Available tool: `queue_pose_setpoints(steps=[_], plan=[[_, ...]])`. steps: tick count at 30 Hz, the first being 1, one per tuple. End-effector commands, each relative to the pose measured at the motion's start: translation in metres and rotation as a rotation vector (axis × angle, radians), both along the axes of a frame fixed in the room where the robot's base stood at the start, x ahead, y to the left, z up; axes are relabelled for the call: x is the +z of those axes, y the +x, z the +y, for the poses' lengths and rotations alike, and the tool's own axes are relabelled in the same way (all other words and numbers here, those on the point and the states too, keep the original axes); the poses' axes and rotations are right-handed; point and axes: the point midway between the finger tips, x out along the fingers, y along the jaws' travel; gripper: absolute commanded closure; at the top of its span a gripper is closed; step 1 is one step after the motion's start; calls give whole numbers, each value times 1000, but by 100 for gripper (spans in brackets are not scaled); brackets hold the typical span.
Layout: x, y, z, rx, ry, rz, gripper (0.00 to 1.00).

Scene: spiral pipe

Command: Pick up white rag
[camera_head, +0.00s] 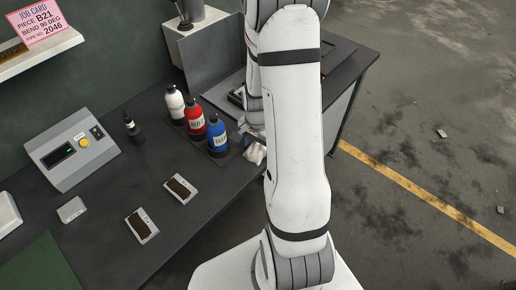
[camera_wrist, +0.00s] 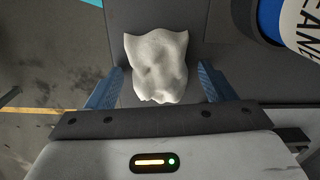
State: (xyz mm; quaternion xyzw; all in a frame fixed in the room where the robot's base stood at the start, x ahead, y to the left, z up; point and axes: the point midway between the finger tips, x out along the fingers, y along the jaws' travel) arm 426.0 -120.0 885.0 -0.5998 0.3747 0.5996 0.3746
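The white rag (camera_wrist: 158,68) lies crumpled on the dark bench top in the wrist view. My gripper (camera_wrist: 160,86) is open, with one blue finger on each side of the rag. The left finger is close to the rag's edge and the right finger has a small gap to it. In the head view, a part of the rag (camera_head: 256,153) shows beside my arm, right of the blue bottle. My arm hides the rest of it and most of the gripper there.
White, red (camera_head: 194,124) and blue (camera_head: 218,134) bottles stand in a row just left of the rag. The blue bottle (camera_wrist: 284,18) is at the wrist view's upper right. The bench edge is near the rag.

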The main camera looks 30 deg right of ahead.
Motion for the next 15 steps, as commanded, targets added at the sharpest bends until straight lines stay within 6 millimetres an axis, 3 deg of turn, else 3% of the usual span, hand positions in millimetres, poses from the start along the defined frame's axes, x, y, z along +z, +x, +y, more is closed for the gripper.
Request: queue_pose_setpoints(steps=[15], plan=[[0, 0, 0, -1, 0, 0, 67]])
